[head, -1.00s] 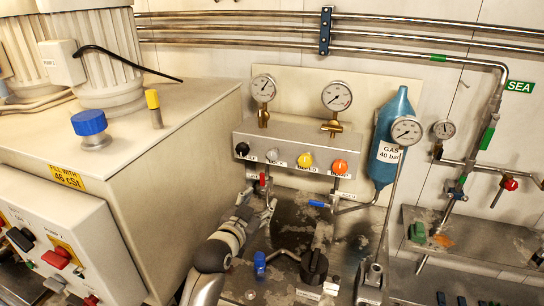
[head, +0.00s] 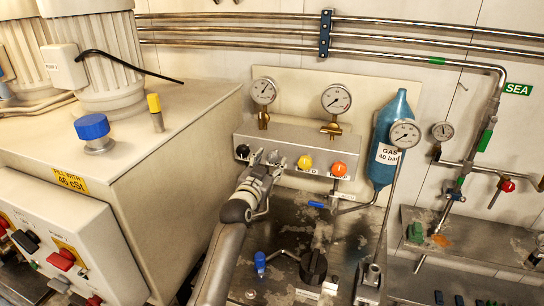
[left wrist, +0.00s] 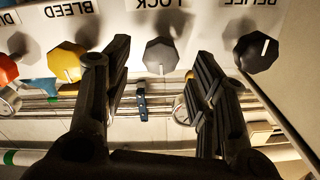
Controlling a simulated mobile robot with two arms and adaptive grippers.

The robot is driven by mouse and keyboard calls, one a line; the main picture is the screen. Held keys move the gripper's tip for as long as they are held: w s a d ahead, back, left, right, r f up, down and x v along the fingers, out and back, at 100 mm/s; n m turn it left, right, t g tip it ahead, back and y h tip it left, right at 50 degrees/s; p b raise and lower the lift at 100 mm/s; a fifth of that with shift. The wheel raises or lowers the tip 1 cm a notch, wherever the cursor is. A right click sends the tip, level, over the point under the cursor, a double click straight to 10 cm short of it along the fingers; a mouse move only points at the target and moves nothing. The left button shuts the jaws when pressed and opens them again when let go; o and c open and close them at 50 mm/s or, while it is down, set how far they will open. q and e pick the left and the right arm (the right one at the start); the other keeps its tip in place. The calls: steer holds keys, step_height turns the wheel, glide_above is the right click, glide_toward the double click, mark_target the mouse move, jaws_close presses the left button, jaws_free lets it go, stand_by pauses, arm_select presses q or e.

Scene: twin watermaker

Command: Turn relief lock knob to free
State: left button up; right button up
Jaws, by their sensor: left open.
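The grey lock knob (left wrist: 160,56) sits on the panel under the upside-down label LOCK in the left wrist view. Its white mark points down in that picture. My left gripper (left wrist: 163,62) is open, with one finger on each side of the knob's outline. I cannot tell whether the fingers touch it. In the head view my left gripper (head: 268,161) reaches the front of the manifold block (head: 290,142), largely covering the grey knob. My right gripper is not in view.
The black knob (head: 242,151) is left of my gripper; the yellow knob (head: 305,162) and orange knob (head: 338,169) are right of it. Gauges (head: 263,91) stand above. A blue gas bottle (head: 389,150) stands to the right. A large tank (head: 150,130) fills the left side.

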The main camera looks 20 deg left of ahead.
mark_target(272, 158)
arm_select(q)
steer(key=shift+w, duration=1.55)
steer(key=shift+c, duration=0.2)
steer(key=c, duration=1)
